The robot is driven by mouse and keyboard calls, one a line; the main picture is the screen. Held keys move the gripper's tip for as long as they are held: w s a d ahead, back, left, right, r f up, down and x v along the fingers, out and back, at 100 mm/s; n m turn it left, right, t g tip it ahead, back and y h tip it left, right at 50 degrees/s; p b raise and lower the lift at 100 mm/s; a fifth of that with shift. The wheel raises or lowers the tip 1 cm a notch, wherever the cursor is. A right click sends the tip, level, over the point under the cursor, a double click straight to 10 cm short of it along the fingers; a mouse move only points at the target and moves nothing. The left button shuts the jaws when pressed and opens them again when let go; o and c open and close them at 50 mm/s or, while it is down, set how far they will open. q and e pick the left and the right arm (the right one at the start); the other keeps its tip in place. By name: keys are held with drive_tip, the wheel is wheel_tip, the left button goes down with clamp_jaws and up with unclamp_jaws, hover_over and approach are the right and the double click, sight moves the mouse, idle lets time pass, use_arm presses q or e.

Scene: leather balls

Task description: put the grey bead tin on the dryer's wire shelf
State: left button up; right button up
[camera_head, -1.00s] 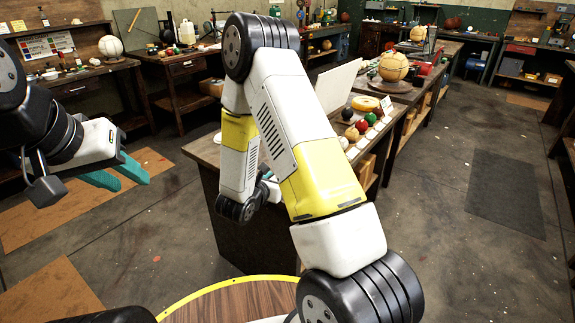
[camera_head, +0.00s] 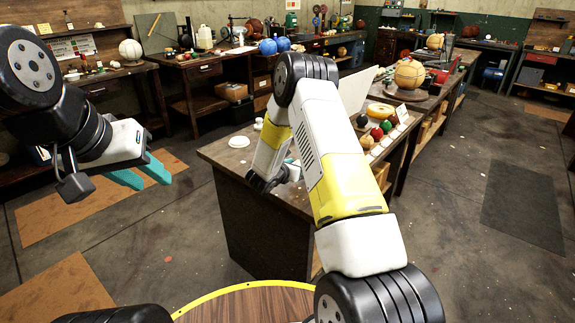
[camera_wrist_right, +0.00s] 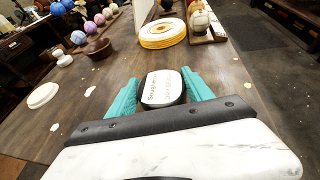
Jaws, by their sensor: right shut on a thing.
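In the right wrist view the tin (camera_wrist_right: 162,90), with a pale lettered top and dark sides, sits between the teal fingers of my right gripper (camera_wrist_right: 161,92). The gripper is shut on it, above or at the wooden bench top; I cannot tell if it touches the wood. In the head view my right gripper is mostly hidden behind my own arm over the bench. My left gripper (camera_head: 150,178) hangs empty in the air at the left, its teal fingers apart. I cannot pick out the dryer or its wire shelf in either view.
The bench (camera_head: 230,150) carries a yellow-rimmed disc (camera_wrist_right: 162,33), a brown lidded pot (camera_wrist_right: 97,48), a white disc (camera_wrist_right: 43,95), and small coloured balls (camera_head: 376,133). A tan ball (camera_head: 409,74) stands farther back. Open floor (camera_head: 440,230) lies right of the bench.

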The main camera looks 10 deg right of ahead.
drive_tip(key=shift+w+f, duration=0.1)
drive_tip(key=shift+f, duration=1.65)
drive_tip(key=shift+f, duration=0.15)
drive_tip(key=o, duration=1.6)
